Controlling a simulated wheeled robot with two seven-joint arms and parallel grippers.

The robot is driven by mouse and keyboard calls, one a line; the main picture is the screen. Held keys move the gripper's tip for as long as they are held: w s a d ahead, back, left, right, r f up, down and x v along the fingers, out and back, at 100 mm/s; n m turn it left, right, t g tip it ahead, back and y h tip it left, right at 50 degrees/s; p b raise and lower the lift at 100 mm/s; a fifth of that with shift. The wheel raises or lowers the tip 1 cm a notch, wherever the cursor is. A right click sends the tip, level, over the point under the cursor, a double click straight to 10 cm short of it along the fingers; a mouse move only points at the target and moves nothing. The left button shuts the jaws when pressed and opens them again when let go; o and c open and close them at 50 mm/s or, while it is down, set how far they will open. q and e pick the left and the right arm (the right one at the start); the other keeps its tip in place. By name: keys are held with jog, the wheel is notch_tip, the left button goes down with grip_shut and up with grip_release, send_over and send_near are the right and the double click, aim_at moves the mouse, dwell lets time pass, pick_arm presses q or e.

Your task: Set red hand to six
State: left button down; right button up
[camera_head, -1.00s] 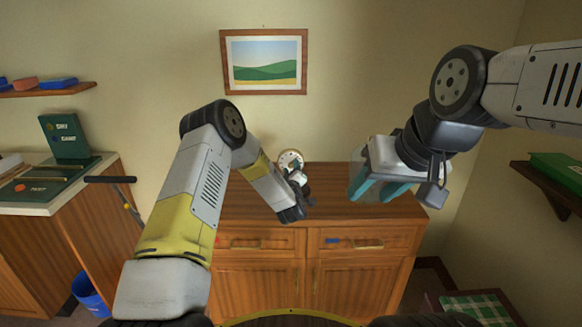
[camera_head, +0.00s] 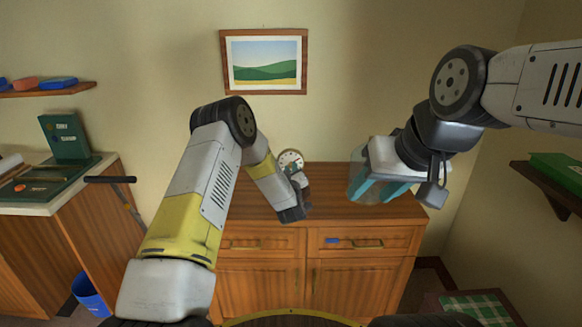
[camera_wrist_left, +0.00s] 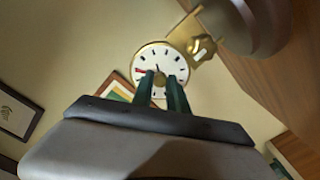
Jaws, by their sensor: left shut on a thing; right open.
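A round white dial (camera_wrist_left: 173,60) with dark marks and a brass rim fills the middle of the left wrist view. Its red hand (camera_wrist_left: 141,71) points left in that view. My left gripper (camera_wrist_left: 160,82) is shut on the small brass knob (camera_wrist_left: 159,79) at the dial's centre. In the head view the dial (camera_head: 289,158) stands above the cabinet top, just beyond my left gripper (camera_head: 297,180), whose fingertips are hard to make out. My right gripper (camera_head: 377,188), with teal fingers, is open above the cabinet's right part, away from the dial.
A brass bracket with a second knob (camera_wrist_left: 203,48) sits beside the dial. The wooden cabinet (camera_head: 350,210) has a bare top to the right. A framed picture (camera_head: 264,62) hangs behind. A side counter (camera_head: 40,205) stands left; a shelf (camera_head: 548,185) is at right.

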pick_arm(q)
jog(key=m, duration=2.4)
jog(key=shift+m, duration=0.3)
dwell(0.3)
jog(key=c, duration=1.3)
grip_release()
